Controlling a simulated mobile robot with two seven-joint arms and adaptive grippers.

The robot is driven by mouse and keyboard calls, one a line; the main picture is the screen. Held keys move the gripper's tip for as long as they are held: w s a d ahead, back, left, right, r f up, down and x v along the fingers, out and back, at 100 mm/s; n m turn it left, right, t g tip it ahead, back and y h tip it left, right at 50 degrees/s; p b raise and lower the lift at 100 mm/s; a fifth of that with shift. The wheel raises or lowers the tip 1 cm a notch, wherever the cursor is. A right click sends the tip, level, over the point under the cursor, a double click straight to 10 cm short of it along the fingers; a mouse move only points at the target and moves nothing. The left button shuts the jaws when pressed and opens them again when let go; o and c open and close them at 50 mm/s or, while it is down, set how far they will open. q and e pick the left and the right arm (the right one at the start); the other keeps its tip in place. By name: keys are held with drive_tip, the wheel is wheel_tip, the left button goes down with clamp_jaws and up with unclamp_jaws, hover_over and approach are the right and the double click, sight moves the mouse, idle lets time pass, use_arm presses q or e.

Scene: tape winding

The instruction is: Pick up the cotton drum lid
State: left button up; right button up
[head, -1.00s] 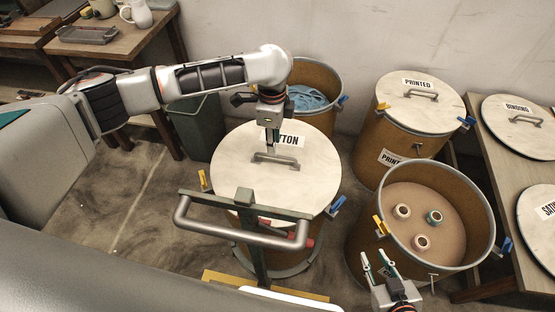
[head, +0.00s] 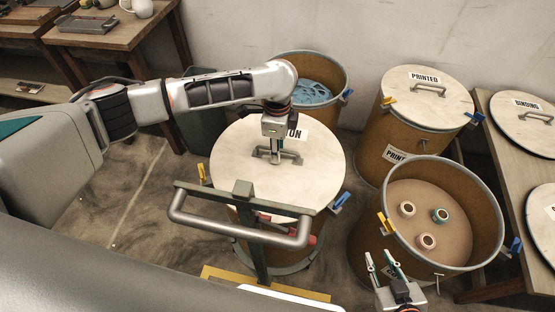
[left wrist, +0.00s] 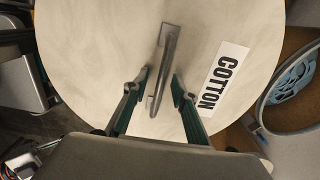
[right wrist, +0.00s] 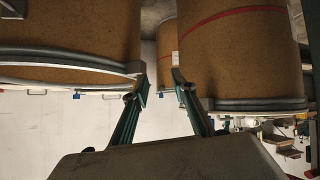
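The cotton drum lid (head: 240,172) is a round pale disc lying on its drum at the centre of the head view. It has a grey bar handle (head: 290,155) and a COTTON label, which shows in full in the left wrist view (left wrist: 222,80). My left gripper (head: 276,157) is over the handle. In the left wrist view its two fingers (left wrist: 160,82) are apart, one on each side of the handle (left wrist: 163,70), with gaps to it. My right gripper (head: 380,258) is open and empty in front of the open drum; its fingers also show apart in the right wrist view (right wrist: 160,82).
An open drum (head: 470,262) with several tape rolls stands at right. The closed printed drum (head: 395,140) and an open drum with blue material (head: 312,92) stand behind. A binding lid (head: 520,130) lies on the right table. My grey bar crosses in front of the cotton drum.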

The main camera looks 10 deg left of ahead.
use_arm(q)
drive_tip(key=shift+f+p, duration=0.25)
drive_tip(key=shift+p, duration=0.05)
idle(0.8)
clamp_jaws()
